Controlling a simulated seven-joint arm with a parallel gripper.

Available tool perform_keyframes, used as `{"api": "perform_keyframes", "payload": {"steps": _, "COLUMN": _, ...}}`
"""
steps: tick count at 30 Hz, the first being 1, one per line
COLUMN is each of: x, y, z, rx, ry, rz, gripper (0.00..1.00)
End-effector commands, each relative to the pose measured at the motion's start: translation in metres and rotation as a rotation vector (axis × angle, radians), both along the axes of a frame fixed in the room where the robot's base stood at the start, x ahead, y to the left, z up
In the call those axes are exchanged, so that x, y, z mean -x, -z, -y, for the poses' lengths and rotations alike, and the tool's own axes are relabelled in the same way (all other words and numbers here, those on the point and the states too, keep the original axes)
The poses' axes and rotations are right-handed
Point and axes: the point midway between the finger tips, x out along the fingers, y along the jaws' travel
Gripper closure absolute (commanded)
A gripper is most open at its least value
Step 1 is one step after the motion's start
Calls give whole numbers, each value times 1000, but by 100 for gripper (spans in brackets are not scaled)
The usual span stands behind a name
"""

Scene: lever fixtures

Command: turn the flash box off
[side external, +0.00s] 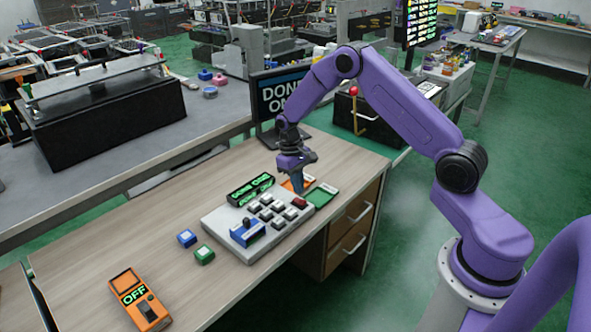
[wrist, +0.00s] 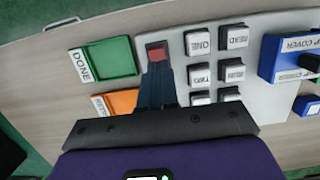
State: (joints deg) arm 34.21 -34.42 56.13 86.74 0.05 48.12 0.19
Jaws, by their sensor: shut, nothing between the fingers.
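My gripper (side external: 298,188) is shut and empty, pointing down over the far right end of a light grey key panel (side external: 222,222). In the wrist view its fingertips (wrist: 157,66) are beside the panel's red key (wrist: 157,52); I cannot tell whether they touch it. An orange box (side external: 140,300) with a black rocker or lever and a display reading OFF lies at the near left of the desk, far from my gripper. No label reading "flash" is legible, so I cannot confirm which device has that name.
Blue (side external: 187,238) and green (side external: 204,255) blocks sit left. A monitor (side external: 283,97) stands behind.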

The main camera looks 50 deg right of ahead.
Motion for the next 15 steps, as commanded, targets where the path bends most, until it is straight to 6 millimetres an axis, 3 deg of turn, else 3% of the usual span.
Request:
{"api": "perform_keyframes", "payload": {"steps": 6, "x": 5, "y": 26, "z": 0, "rx": 0, "ry": 1, "rz": -2, "gripper": 100}}
{"api": "perform_keyframes", "payload": {"steps": 15, "x": 6, "y": 33, "z": 0, "rx": 0, "ry": 0, "rz": 1, "gripper": 100}}
